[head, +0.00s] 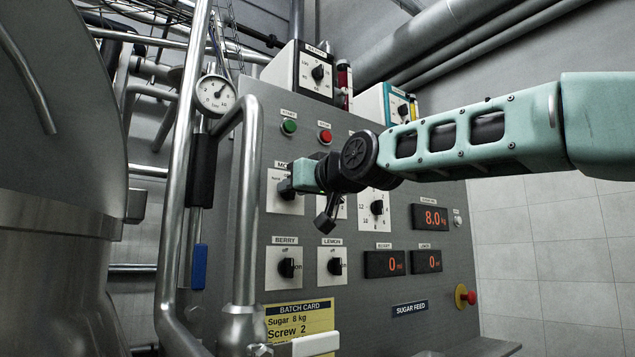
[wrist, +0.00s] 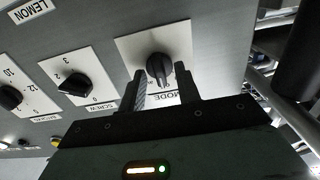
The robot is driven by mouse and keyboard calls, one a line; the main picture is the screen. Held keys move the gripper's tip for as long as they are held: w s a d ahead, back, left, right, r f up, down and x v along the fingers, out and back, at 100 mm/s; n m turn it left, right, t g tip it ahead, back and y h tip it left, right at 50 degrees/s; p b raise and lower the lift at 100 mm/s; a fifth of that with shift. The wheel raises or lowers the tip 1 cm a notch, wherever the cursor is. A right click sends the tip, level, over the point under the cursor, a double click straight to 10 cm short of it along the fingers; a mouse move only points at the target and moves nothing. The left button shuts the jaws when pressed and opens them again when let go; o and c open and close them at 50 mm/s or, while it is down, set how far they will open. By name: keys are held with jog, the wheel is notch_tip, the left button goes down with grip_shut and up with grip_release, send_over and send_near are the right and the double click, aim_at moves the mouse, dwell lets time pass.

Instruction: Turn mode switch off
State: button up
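The mode switch (head: 283,206) is a black knob on a white plate at the left of the grey control panel. In the head view my gripper covers much of its plate and label. The wrist view shows the mode switch knob (wrist: 160,67) with the label MODE, turned upside down in that picture. My gripper (wrist: 162,82) is open, with one finger on each side of the knob. The fingers stand apart with the knob's grip between them; I cannot tell whether they touch it. In the head view my gripper (head: 291,186) is at the panel face.
The screw dial (wrist: 75,86) sits beside the mode switch. The berry switch (head: 286,267) and lemon switch (head: 335,266) are below. Green (head: 289,127) and red (head: 325,136) buttons are above. A steel pipe (head: 250,200) stands close in front, left of the switch.

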jog(key=b+v, duration=0.9)
jog(key=v, duration=0.8)
